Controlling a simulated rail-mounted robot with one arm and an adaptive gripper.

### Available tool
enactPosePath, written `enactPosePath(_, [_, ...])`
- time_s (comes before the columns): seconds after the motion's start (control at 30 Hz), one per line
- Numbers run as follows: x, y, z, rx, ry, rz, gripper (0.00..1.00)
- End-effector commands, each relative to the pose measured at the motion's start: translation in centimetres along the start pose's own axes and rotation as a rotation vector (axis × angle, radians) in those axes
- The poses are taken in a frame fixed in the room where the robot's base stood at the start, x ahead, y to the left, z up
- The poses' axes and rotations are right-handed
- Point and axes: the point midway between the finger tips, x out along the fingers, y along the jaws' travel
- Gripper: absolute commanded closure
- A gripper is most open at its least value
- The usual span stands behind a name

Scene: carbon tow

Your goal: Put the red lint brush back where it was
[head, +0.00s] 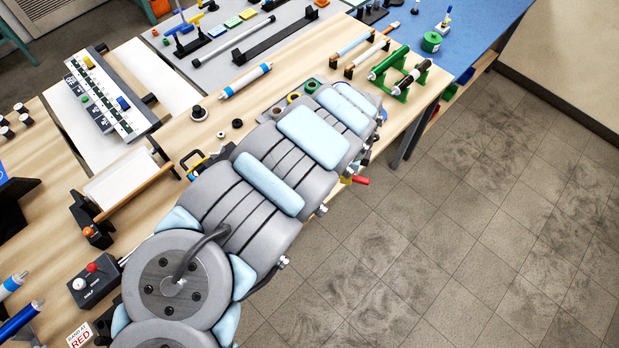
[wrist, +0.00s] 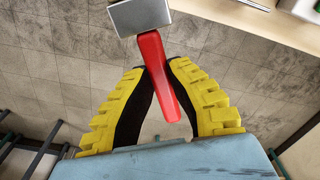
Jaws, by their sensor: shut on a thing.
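The red lint brush (wrist: 161,82) is between the yellow-and-black fingers of my gripper (wrist: 157,70) in the wrist view. My gripper is shut on its red handle, and a pale grey block-shaped head (wrist: 140,16) is at the top of the picture. Bare floor lies below the brush. In the head view a small red end of the brush (head: 361,181) sticks out past my arm, beyond the front edge of the wooden table. My arm hides most of the gripper there. The brush's former place cannot be made out.
The wooden table (head: 180,131) holds a green rack (head: 402,92), tape rolls (head: 293,97), a roller (head: 245,80) and small black parts. A control box with a red button (head: 92,268) is at lower left. A blue-topped table (head: 480,22) stands at the back. Open floor (head: 480,220) lies right.

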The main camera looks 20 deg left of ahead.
Motion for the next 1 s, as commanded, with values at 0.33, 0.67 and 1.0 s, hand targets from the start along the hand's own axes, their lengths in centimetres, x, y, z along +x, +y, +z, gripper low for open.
enactPosePath(0.33, [3.7, 6.4, 8.2, 0.339, 0.002, 0.011, 1.0])
enactPosePath(0.67, [5.2, 9.3, 12.1, 0.493, 0.004, 0.009, 1.0])
enactPosePath(1.0, [6.6, 7.7, 12.2, 0.502, 0.001, 0.007, 1.0])
